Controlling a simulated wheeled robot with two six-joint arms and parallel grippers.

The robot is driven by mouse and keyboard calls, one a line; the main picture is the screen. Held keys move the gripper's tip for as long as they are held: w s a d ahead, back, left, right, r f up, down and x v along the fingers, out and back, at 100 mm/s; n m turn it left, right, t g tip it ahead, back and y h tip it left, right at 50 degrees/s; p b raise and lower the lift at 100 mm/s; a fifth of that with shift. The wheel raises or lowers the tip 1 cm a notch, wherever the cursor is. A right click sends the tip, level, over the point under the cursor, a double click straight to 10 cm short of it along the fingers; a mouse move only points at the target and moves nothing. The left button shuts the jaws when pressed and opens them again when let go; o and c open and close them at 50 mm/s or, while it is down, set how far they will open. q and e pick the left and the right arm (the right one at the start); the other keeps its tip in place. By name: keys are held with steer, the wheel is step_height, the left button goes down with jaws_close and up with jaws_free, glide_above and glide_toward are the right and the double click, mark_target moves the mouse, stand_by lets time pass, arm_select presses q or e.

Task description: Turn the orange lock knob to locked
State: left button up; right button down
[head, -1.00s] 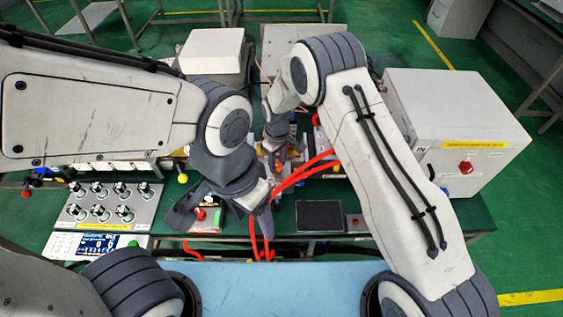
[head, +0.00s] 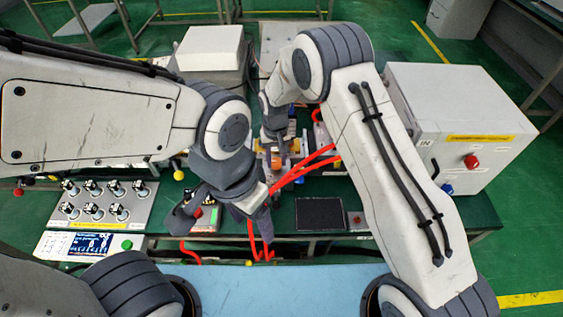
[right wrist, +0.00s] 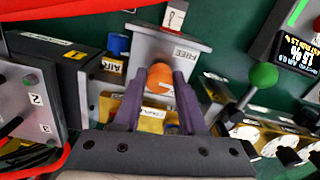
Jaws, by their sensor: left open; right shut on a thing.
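In the head view a bit of the orange knob (head: 277,162) shows just below my right gripper (head: 280,145). The knob's pointer and any locked mark cannot be made out. My left gripper (head: 222,216) is open and lower in the head view, over the near part of the bench, apart from the knob.
Red cables (head: 303,170) run between the two grippers. A knob panel (head: 103,205) and a small display (head: 88,244) stand at left. A large white box (head: 448,110) stands at right. A blue knob (right wrist: 118,44) and a green ball-topped lever (right wrist: 263,76) flank the orange knob.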

steer(key=m, duration=0.2)
steer(key=w+m+b, duration=0.1)
steer(key=m, duration=0.1)
steer(key=shift+r+m, duration=0.2)
steer(key=shift+m, duration=0.2)
stand_by(0.4)
steer(key=shift+c, duration=2.3)
jaws_free()
steer(key=shift+s, duration=0.15)
steer(key=shift+f, duration=0.1)
